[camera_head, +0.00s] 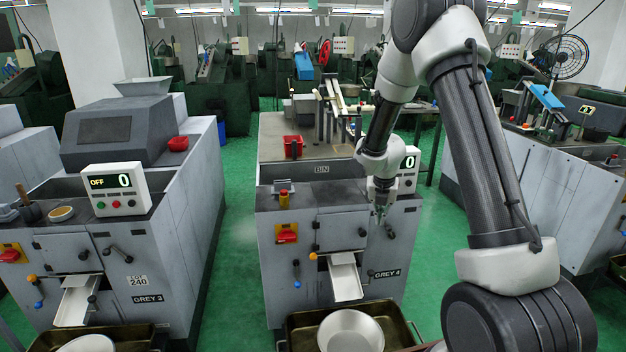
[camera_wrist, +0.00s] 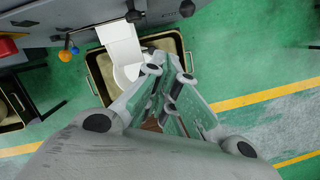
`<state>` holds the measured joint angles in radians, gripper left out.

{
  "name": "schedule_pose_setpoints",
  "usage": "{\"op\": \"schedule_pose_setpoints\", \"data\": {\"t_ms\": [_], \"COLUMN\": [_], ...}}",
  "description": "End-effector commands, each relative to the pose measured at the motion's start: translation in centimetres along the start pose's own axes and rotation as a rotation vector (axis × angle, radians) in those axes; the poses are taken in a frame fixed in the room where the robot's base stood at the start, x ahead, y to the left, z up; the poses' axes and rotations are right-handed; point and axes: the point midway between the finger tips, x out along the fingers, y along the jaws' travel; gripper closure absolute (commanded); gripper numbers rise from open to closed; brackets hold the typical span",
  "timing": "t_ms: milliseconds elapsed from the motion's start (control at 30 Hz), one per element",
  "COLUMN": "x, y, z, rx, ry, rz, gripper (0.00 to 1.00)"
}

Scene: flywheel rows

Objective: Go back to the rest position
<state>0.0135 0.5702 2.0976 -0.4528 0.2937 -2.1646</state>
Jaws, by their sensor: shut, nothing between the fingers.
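My gripper (camera_head: 381,212) hangs in front of the upper right part of the grey machine marked GREY 4 (camera_head: 330,225), close to its display box (camera_head: 408,170). In the wrist view my gripper (camera_wrist: 165,62) points down with its fingers together and nothing between them. Below it there are a white chute (camera_wrist: 121,45) and a brass-coloured tray (camera_wrist: 97,72) with a pale round bowl inside. The fingers cover part of the bowl and tray in the wrist view. In the head view the bowl (camera_head: 350,332) sits in the tray (camera_head: 300,322) under the chute (camera_head: 345,277).
A second grey machine, GREY 3 (camera_head: 100,235), stands at the left with a display reading OFF 0 (camera_head: 116,190). Red bins (camera_head: 293,146) rest on machine tops. Green floor (camera_head: 228,250) is open between the machines. Another machine (camera_head: 575,190) stands at the right.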

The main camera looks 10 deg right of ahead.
Motion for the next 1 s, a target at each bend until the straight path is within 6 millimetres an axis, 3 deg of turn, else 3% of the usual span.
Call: {"op": "schedule_pose_setpoints", "data": {"t_ms": [133, 200, 367, 467, 700, 900, 1000], "x": [0.0, 0.0, -0.2, -3.3, -15.1, -23.0, -26.0], "y": [-0.2, -0.9, -4.4, -6.4, -10.6, -13.1, -14.1], "z": [-0.2, -0.7, -5.0, -7.3, -13.1, -18.1, -20.5], "rx": [0.124, 0.278, 0.786, 1.132, 1.956, 2.402, 2.533], "ry": [0.006, 0.023, 0.086, 0.079, 0.013, 0.026, 0.068], "rz": [-0.011, -0.039, -0.188, -0.268, -0.357, -0.312, -0.249], "gripper": [1.00, 1.00, 1.00, 1.00, 1.00, 1.00, 1.00]}}
